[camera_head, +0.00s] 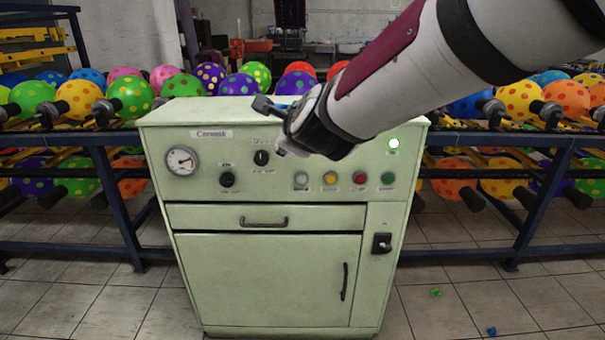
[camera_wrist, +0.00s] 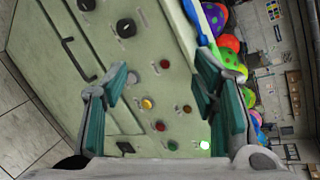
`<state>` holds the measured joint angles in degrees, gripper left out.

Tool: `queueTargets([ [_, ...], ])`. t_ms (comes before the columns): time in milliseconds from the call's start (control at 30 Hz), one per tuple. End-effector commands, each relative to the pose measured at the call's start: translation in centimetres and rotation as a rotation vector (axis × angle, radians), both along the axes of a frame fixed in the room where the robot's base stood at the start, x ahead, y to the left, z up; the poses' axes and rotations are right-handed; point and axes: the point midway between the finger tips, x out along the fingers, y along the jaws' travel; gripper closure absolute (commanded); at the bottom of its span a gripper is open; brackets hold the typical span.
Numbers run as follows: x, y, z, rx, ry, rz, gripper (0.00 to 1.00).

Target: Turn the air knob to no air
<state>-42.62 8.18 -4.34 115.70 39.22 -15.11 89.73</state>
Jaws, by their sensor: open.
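A pale green control cabinet (camera_head: 190,215) stands ahead with two black knobs on its upper panel. The upper knob (camera_head: 261,157) is near the panel's middle; it also shows in the wrist view (camera_wrist: 126,28). The lower knob (camera_head: 227,179) is further left and shows at the wrist view's top edge (camera_wrist: 87,4). Their small labels are too blurred to tell which is the air knob. My gripper (camera_head: 275,128) reaches in from the upper right, in front of the panel top, apart from both knobs. In the wrist view, its teal-padded fingers (camera_wrist: 163,75) are spread and empty.
A gauge (camera_head: 181,160) sits left of the knobs. Colored buttons (camera_head: 330,178) line the panel's right, below a lit green lamp (camera_head: 394,142). Balloon racks (camera_head: 75,140) flank the cabinet.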

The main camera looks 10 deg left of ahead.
Motion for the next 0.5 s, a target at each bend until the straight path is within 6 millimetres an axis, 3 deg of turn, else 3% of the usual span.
queueTargets([
  [33,0.8,3.2,-2.9,0.099,0.020,-0.044,0.47],
  [200,1.7,11.1,-9.1,0.491,0.064,-0.244,0.47],
  [333,0.3,15.8,-14.3,0.766,0.074,-0.364,0.47],
  [500,-2.5,19.2,-19.3,1.033,0.063,-0.454,0.47],
])
